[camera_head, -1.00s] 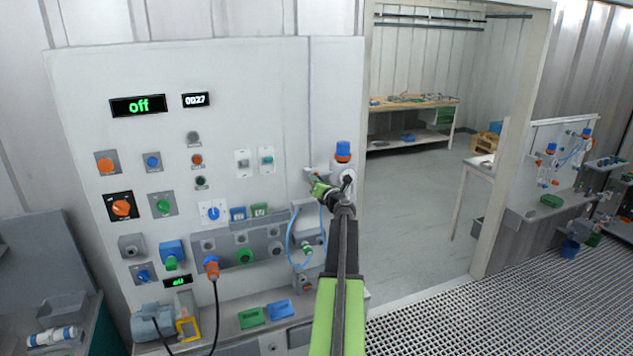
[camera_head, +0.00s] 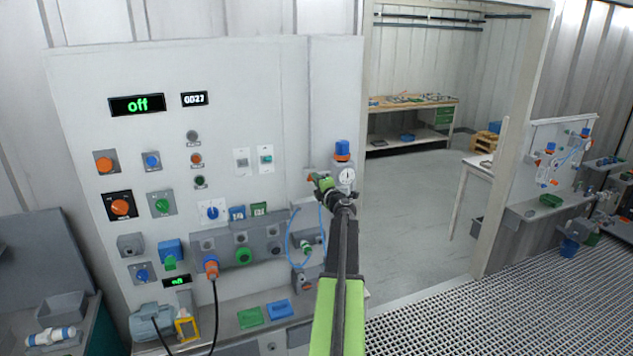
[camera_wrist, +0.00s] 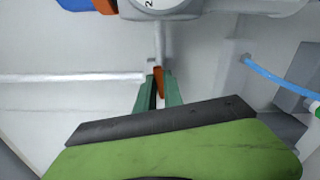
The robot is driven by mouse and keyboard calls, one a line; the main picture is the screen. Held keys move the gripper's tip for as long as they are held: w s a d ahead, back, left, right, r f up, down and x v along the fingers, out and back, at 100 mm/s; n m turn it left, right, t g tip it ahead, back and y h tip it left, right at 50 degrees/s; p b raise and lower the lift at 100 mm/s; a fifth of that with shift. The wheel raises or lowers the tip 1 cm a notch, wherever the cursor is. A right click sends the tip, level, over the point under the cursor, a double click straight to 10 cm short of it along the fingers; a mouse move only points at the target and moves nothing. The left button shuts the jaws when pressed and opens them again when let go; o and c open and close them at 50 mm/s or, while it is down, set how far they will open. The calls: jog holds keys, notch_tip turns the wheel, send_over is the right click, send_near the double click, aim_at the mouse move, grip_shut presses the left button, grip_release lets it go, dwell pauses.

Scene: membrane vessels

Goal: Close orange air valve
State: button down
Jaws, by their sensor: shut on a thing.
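The orange air valve handle (camera_wrist: 159,82) shows in the wrist view as a small orange lever below a thin grey pipe. The green fingertips of my gripper (camera_wrist: 158,92) are shut on it, one on each side. In the head view my gripper (camera_head: 321,183) is at the right edge of the grey panel, and a bit of orange (camera_head: 310,178) shows at its tip. The rest of the valve body is mostly hidden by my gripper and arm. A round pressure gauge (camera_head: 346,176) sits just right of the gripper, under a regulator with a blue cap (camera_head: 342,148) and orange ring.
A blue air hose (camera_head: 289,240) loops below the valve; it also shows in the wrist view (camera_wrist: 275,76). The panel (camera_head: 250,90) carries several knobs, sockets and displays to the left. A doorway with open floor (camera_head: 420,215) lies to the right.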

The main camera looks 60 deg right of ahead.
jog(key=shift+m, duration=1.1)
jog(key=shift+f, duration=0.1)
jog(key=c, duration=1.5)
grip_release()
jog(key=shift+o, duration=0.2)
jog(key=v, duration=1.7)
jog(key=shift+s+a, duration=0.15)
